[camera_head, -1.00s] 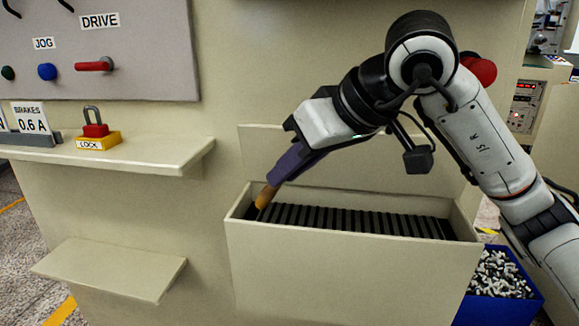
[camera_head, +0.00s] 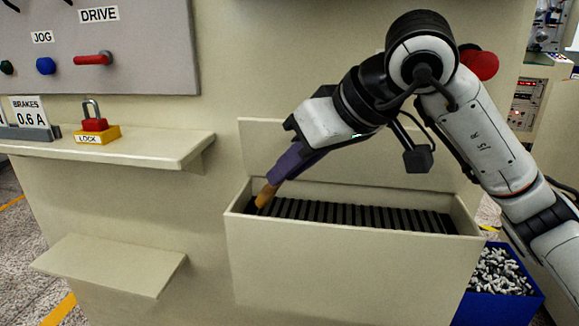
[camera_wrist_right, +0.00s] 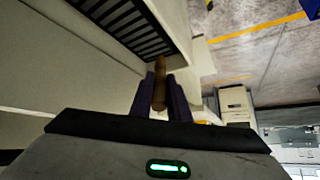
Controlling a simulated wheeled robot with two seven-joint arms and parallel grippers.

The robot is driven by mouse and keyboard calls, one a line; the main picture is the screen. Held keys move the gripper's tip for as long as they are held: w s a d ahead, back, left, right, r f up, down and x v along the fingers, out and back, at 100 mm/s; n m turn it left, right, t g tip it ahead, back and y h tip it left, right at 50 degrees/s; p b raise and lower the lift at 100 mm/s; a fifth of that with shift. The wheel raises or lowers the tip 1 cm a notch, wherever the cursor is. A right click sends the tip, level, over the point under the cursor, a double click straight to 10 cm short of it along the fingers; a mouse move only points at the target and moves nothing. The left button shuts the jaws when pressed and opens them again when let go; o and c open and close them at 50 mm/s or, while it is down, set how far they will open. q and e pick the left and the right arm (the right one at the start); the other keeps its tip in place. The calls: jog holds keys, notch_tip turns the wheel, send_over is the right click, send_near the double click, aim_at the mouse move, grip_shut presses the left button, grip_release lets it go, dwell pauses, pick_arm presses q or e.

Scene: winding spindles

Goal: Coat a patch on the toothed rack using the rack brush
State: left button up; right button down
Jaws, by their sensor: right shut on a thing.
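The toothed rack (camera_head: 350,215) is a row of dark bars inside an open cream box (camera_head: 350,265). It shows in the right wrist view (camera_wrist_right: 130,25) at the top. My right gripper (camera_head: 281,176) has purple fingers and is shut on the brush. The brush (camera_head: 265,196) shows as a brown, wood-coloured piece and points down at the left end of the rack. It also shows between the fingers in the right wrist view (camera_wrist_right: 160,85). I cannot tell whether its tip touches the bars. My left gripper is not in view.
A shelf (camera_head: 130,150) at left holds a yellow and red lock (camera_head: 96,125). A lower shelf (camera_head: 110,265) is bare. A panel above has a red handle (camera_head: 93,59) and a blue knob (camera_head: 45,66). A blue bin (camera_head: 510,308) of small parts stands right of the box.

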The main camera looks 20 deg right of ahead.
jog(key=shift+f, duration=0.3)
